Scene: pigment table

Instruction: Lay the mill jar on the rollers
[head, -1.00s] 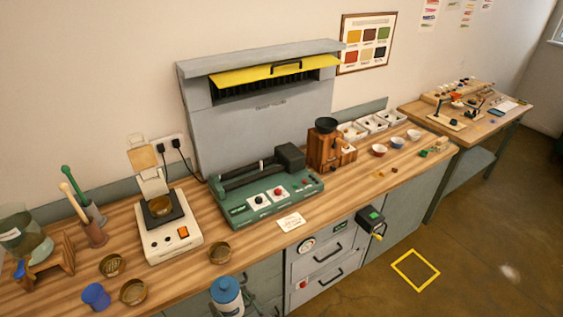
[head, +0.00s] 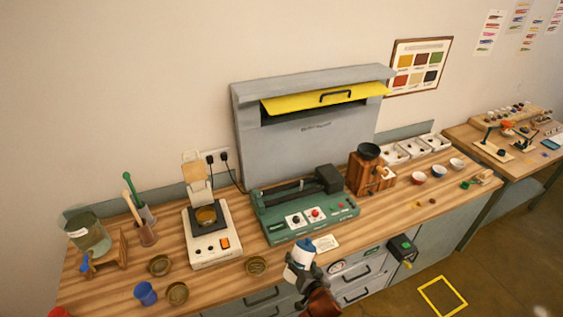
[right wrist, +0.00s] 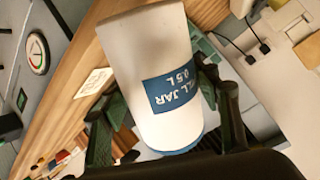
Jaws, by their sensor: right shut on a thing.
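The mill jar (head: 304,253) is white with a blue label and a blue end. It is tilted in the head view, in front of the green roller machine (head: 268,228) and clear of it. My right gripper (head: 301,268) is shut on the jar. In the right wrist view the jar (right wrist: 152,48) sits between the two fingers, with its label reading "MILL JAR 0.5 L". The dark rollers (head: 283,193) lie along the top of the machine and look empty. My left gripper is not in view.
A balance (head: 212,245) stands left of the machine, and a wooden grinder (head: 368,172) stands right of it. A small white card (head: 325,243) lies in front of the machine. Brass bowls (head: 256,266) and a blue cup (head: 146,293) are at the front left.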

